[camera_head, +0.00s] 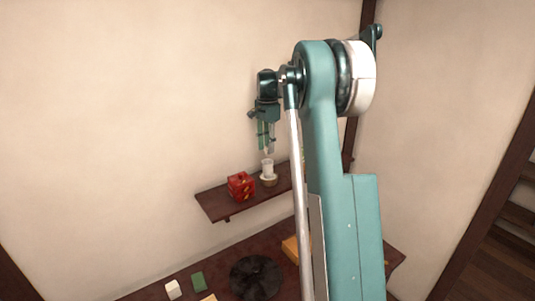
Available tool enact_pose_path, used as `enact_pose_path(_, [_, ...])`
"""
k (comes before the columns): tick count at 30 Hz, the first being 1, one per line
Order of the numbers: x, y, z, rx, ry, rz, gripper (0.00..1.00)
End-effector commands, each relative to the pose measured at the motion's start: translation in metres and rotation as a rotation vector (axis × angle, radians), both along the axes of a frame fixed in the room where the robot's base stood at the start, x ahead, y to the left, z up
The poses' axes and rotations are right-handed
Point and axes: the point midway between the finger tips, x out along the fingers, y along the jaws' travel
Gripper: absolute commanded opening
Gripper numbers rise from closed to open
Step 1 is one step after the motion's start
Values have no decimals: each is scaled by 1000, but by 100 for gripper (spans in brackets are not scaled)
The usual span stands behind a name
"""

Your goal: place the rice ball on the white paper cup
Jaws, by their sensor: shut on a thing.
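My gripper (266,148) points straight down over the wall shelf, with its fingers shut on a small pale thing, which looks like the rice ball (267,153). The fingers hide most of it, and its shape is too small to make out. A white paper cup (267,167) stands upright right below the fingertips. I cannot tell whether the held thing touches the cup's rim. The cup seems to stand on a pale round piece with a brownish base (269,180), on the shelf.
The dark wooden shelf (218,208) also bears a red box with yellow marks (241,187), left of the cup. My arm covers the shelf's right end. On the lower table are a white block (173,289), a green block (198,281), a black round thing (256,278) and an orange thing (290,248).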

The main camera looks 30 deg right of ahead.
Motion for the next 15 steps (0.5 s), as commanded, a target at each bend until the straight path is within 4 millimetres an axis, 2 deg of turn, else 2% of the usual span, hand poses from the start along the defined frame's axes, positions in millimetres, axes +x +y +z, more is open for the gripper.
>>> enact_pose_path(9, [0,0,-32,0,0,0,15])
enact_pose_path(15, [0,0,-38,0,0,0,15])
